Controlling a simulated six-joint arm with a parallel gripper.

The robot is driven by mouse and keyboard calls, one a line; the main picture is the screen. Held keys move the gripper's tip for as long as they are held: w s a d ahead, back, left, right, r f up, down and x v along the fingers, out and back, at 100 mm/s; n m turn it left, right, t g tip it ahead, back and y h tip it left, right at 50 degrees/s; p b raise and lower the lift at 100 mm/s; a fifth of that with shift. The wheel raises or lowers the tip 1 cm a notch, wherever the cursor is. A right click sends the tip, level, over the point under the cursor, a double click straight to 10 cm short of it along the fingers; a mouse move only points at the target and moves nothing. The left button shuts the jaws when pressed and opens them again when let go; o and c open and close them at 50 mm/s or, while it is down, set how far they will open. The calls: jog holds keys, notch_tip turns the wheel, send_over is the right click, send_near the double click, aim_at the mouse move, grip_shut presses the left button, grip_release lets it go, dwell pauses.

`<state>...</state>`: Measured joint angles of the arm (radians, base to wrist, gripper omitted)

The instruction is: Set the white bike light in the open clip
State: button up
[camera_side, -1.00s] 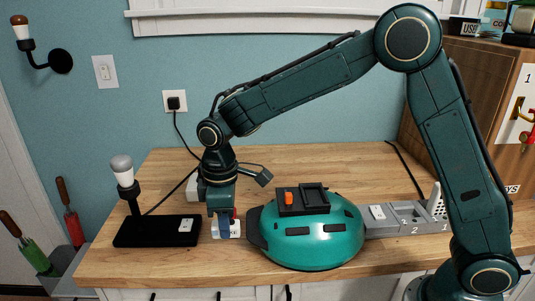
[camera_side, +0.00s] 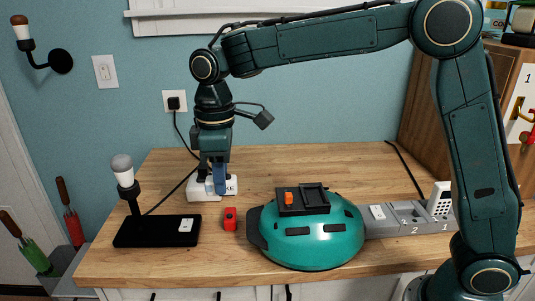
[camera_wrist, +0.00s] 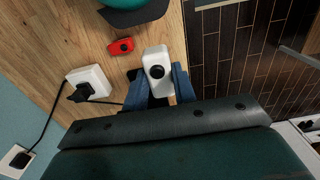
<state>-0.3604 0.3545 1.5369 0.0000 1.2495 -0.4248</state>
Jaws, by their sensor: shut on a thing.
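The white bike light (camera_wrist: 157,62), with a round black button, is between the blue fingers of my gripper (camera_wrist: 160,85) in the wrist view. My gripper (camera_side: 216,186) is shut on it and raised above the counter, left of the helmet. In the side view the light is hard to tell from the white power box behind it. The black clip (camera_side: 315,197) with an orange tab (camera_side: 288,198) sits on top of the teal helmet (camera_side: 310,243), to the right of my gripper. The clip's inside is not clear.
A red light (camera_side: 230,219) lies left of the helmet. The white power box (camera_wrist: 88,78) holds a black plug. A black lamp base (camera_side: 150,232) stands at left. A grey compartment tray (camera_side: 402,222) at right holds white items. The counter behind the helmet is clear.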

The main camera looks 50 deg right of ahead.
notch_tip(320, 180, up, 8)
jog(key=shift+f, duration=0.1)
jog(key=shift+d+r, duration=0.15)
jog(key=shift+r, duration=0.15)
jog(key=d+m, duration=0.1)
jog(key=s+d+m, duration=0.1)
jog(key=shift+s+d+r+m, duration=0.1)
jog(key=shift+d+m, duration=0.25)
jog(key=shift+m, duration=0.05)
jog(key=s+d+m, duration=1)
jog(key=d+m, duration=0.2)
jog(key=m, duration=0.3)
jog(key=f, duration=0.5)
jog(key=shift+d+f, duration=0.25)
jog(key=shift+d, duration=0.05)
jog(key=shift+f, duration=0.15)
jog(key=shift+f, duration=2.3)
